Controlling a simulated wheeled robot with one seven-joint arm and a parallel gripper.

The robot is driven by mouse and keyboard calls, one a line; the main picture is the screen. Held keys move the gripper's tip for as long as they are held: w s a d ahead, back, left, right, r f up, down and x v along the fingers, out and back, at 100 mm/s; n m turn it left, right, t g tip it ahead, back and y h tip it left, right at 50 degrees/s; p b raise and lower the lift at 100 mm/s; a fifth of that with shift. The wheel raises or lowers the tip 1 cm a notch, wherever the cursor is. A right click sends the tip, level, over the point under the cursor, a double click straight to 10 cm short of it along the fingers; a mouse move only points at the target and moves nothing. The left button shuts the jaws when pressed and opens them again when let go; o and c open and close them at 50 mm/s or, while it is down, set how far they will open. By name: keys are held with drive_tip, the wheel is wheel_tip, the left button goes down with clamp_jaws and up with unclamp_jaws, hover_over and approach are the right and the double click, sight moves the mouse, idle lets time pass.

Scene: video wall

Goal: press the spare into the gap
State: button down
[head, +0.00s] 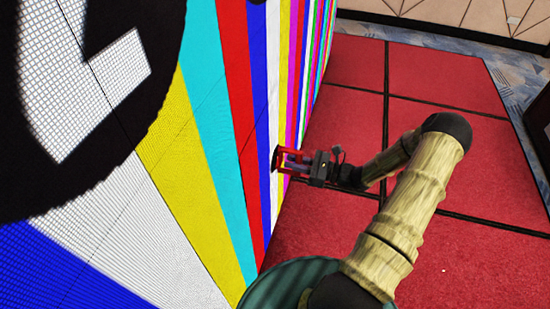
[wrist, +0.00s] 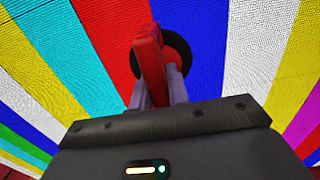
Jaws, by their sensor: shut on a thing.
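My gripper (head: 291,160) is at the face of the striped video wall (head: 165,150), near the middle of the head view. In the wrist view my gripper (wrist: 158,88) has its two grey fingers on either side of a red handle (wrist: 149,58). A round black disc (wrist: 179,54) shows behind the handle, against the red and blue stripes. In the head view the dark disc end (head: 277,159) is at the wall; I cannot tell whether it touches. I cannot make out a separate spare or an open gap; the disc, handle and gripper hide the wall behind them.
The wall shows bright coloured stripes and a large black circle with a white shape (head: 85,85). A red floor (head: 450,190) with dark seams lies to the right and looks clear around my arm. A panelled wall (head: 465,15) stands at the back.

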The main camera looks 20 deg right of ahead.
drive_tip(key=shift+v, duration=1.1)
drive_tip(key=shift+r, duration=0.1)
drive_tip(key=c, duration=2)
unclamp_jaws()
clamp_jaws()
